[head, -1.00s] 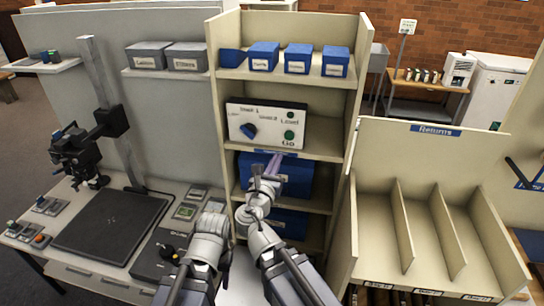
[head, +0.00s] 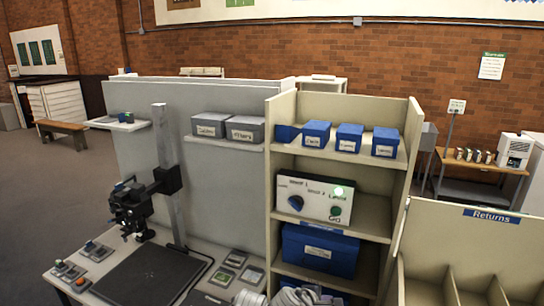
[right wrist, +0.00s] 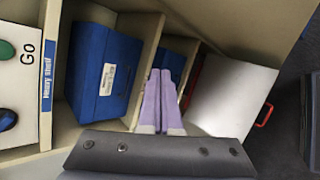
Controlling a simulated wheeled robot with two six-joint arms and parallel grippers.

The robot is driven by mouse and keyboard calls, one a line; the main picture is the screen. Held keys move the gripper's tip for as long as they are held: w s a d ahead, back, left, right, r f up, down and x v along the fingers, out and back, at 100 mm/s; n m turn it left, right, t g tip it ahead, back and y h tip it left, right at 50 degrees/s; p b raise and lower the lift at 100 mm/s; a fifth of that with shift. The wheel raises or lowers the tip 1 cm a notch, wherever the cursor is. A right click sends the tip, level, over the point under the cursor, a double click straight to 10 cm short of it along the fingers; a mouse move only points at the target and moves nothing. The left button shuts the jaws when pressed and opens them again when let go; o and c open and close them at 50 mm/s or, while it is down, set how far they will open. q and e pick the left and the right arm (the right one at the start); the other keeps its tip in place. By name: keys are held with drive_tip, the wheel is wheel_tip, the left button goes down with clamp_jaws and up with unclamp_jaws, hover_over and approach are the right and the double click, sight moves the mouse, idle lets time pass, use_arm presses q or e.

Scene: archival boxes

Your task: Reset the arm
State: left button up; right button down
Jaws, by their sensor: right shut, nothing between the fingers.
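My right gripper shows in the right wrist view (right wrist: 161,75) as two pale lavender fingers pressed together, with nothing between them. It points toward the shelf unit, near the lower bays. In the head view only a small grey-white piece of my arm shows at the bottom edge, below the shelves. My left gripper is not in view. A white control panel (head: 313,198) with a blue knob, a green Go button and a lit green lamp stands on a shelf; part of it shows in the right wrist view (right wrist: 22,75).
The beige shelf unit (head: 407,200) holds small blue boxes (head: 349,138) on top and a large blue box (head: 319,250) below the panel. A Returns bin (head: 440,240) stands at right. A camera stand (head: 165,180) and dark mat are at left.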

drive_tip(key=s+a+f+m+g+y, duration=0.6)
drive_tip(key=s+a+m, duration=0.4)
drive_tip(key=s, duration=0.2)
drive_tip(key=shift+s+f+g, duration=0.35)
drive_tip(key=shift+f+g, duration=0.35)
drive_tip(key=shift+f, duration=0.25)
idle(0.6)
